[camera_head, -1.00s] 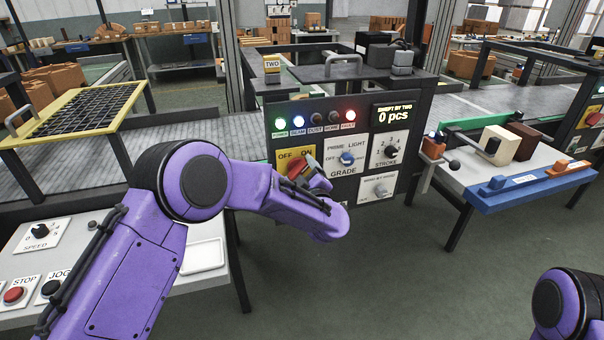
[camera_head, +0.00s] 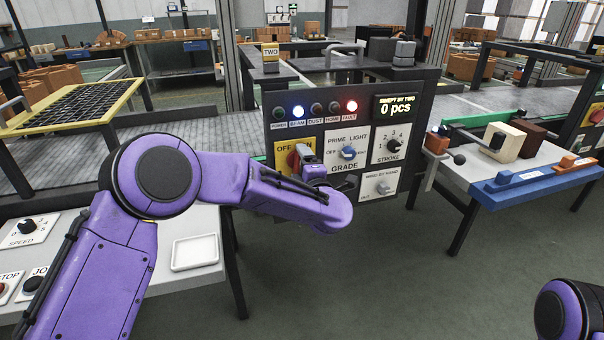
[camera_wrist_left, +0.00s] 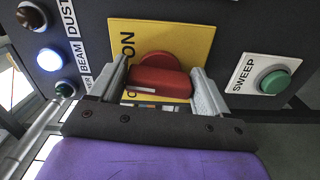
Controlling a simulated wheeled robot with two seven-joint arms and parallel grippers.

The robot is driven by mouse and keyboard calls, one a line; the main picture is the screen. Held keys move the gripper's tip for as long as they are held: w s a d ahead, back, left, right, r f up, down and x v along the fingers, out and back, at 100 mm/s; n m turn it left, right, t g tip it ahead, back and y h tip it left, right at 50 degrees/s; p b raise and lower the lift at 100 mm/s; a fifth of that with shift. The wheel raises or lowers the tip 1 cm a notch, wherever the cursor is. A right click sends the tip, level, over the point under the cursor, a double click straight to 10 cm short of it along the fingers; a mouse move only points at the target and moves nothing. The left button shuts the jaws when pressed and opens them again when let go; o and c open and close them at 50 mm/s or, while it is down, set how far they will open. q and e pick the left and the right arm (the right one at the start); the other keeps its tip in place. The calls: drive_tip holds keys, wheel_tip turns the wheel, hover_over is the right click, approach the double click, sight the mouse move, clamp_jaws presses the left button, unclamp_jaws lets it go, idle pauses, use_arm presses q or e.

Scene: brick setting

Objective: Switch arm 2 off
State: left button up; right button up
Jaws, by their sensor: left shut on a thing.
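The control panel marked TWO (camera_head: 271,56) stands in the middle of the head view. Its red switch handle (camera_head: 293,159) sits on a yellow OFF/ON plate (camera_head: 283,146). My left gripper (camera_head: 303,162) is at the plate, shut on the handle. In the left wrist view, the red handle (camera_wrist_left: 160,82) lies between the fingers of my left gripper (camera_wrist_left: 162,90), in front of the yellow plate (camera_wrist_left: 190,40). The POWER lamp (camera_head: 279,113) is dark green, unlit. My right gripper is out of view.
The GRADE knob (camera_head: 348,152), STROKE knob (camera_head: 394,144) and another lever (camera_head: 383,187) are right of the switch. In the left wrist view, a green SWEEP button (camera_wrist_left: 274,81) is close by.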

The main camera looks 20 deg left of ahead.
use_arm(q)
drive_tip(key=n+b, duration=0.6)
drive_tip(key=shift+f, duration=0.1)
drive_tip(key=n+b, duration=0.3)
drive_tip(key=shift+r+n+b, duration=0.25)
drive_tip(key=shift+n+b, duration=0.25)
drive_tip(key=shift+n, duration=0.1)
drive_tip(key=o, duration=1)
drive_tip(key=shift+c, duration=0.2)
drive_tip(key=v, duration=1)
drive_tip(key=shift+s+d, duration=0.2)
drive_tip(key=shift+s, duration=0.05)
